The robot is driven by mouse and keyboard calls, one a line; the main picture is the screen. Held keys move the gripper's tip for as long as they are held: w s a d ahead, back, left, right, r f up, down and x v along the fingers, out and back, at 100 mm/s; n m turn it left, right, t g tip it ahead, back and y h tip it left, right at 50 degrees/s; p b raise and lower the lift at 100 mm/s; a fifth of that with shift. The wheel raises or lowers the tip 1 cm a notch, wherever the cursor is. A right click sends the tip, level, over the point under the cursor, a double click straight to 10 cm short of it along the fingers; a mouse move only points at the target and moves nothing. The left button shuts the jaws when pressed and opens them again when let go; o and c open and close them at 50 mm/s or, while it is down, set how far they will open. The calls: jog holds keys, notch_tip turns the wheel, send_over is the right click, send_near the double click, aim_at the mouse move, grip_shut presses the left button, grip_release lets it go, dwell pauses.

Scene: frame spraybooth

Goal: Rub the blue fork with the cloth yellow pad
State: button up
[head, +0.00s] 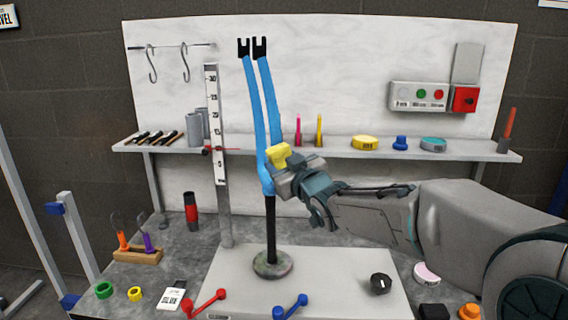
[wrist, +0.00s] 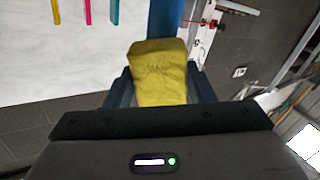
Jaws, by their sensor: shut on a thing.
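The blue fork (head: 256,110) stands upright, prongs up with black tips, on a black post with a round base (head: 272,264). My gripper (head: 291,162) is shut on the yellow pad (head: 278,153) beside the lower part of the fork, near where its two legs join. In the wrist view the yellow pad (wrist: 158,75) sits between the fingers (wrist: 160,90), with a strip of the blue fork (wrist: 166,20) just behind it. I cannot tell whether the pad touches the fork.
A ruler post (head: 215,130) with a red pointer stands left of the fork. Behind runs a shelf (head: 345,152) with tins, markers and tools. Red (head: 206,303) and blue (head: 290,306) handles and a black knob (head: 380,284) are at the front.

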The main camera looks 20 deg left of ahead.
jog(key=shift+f+b, duration=0.3)
jog(key=shift+f, duration=0.35)
jog(key=shift+r, duration=0.1)
jog(key=v, duration=0.6)
jog(key=p+v, duration=0.1)
jog(key=v, duration=0.2)
dwell(0.4)
